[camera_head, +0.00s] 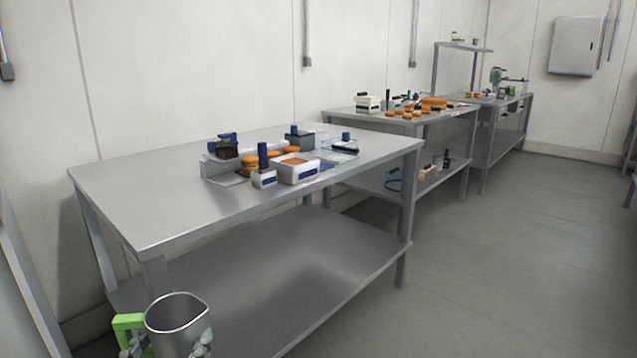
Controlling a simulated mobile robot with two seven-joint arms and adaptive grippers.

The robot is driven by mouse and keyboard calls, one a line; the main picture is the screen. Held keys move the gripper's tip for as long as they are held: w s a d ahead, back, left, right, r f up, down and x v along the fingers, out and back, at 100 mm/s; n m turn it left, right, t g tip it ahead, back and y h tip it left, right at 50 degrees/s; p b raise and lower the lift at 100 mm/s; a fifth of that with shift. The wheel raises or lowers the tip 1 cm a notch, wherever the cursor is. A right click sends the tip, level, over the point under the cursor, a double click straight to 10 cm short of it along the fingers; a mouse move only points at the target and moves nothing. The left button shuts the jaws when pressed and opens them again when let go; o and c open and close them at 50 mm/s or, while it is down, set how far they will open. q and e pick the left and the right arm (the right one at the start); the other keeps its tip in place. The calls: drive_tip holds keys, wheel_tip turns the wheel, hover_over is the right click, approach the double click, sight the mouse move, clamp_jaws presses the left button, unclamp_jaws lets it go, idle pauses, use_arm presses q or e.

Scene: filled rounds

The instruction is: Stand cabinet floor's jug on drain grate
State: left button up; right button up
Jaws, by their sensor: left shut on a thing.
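A grey metal jug (178,325) with an open, rounded rim shows at the bottom left. A bright green part (127,323), which looks like its handle, stands out on its left side. My left gripper (168,346) is shut on the jug, with finger parts showing to either side of it; the lower part of the jug and most of the gripper are cut off by the picture's edge. The jug looks roughly upright, in front of the near table. My right gripper is not in view. I cannot make out a drain grate or a cabinet floor.
A steel table (150,205) with a lower shelf (310,270) stands close ahead. White containers, orange rounds and blue-handled tools sit toward its back right; its left top is bare. More loaded tables (350,112) stand beyond. Open floor (500,250) lies to the right.

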use_arm(q)
drive_tip(key=shift+n+y, duration=0.5)
drive_tip(key=shift+y, duration=0.3)
drive_tip(key=shift+s+d+f, duration=0.1)
drive_tip(key=shift+s+d, duration=0.25)
drive_tip(key=shift+d, duration=0.55)
drive_tip(key=shift+s+d+f, duration=0.15)
drive_tip(key=shift+s+d, duration=0.25)
drive_tip(key=shift+d, duration=0.45)
drive_tip(key=shift+s+d+f, duration=0.1)
drive_tip(key=shift+s+d, duration=0.25)
drive_tip(key=shift+d, duration=0.55)
